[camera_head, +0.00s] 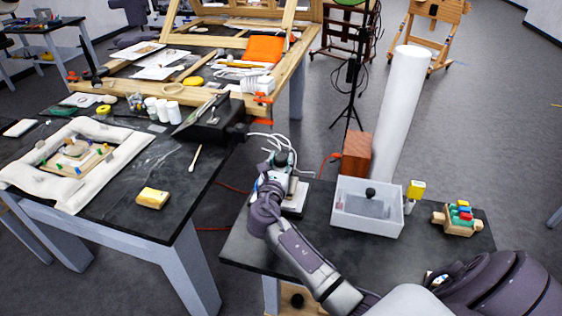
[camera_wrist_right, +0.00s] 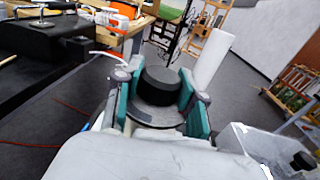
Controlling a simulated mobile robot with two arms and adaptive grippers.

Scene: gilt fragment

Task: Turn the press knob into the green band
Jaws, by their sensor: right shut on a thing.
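The press knob (camera_wrist_right: 170,88) is a black round cylinder above a grey disc (camera_wrist_right: 155,115) in the right wrist view. My right gripper (camera_wrist_right: 158,95) has its teal-padded fingers on either side of the knob and is shut on it. In the head view my right gripper (camera_head: 281,160) is over a small white-based device (camera_head: 299,200) on the dark side table, and it hides the knob there. I cannot make out a green band in either view. My left gripper is not in view.
On the dark side table (camera_head: 340,250), a white bin (camera_head: 367,222) stands right of the device, with a wooden block holding coloured pieces (camera_head: 458,217) further right. An orange-brown box (camera_head: 357,154) and white roll (camera_head: 403,105) stand behind. A larger worktable (camera_head: 125,215) is at left.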

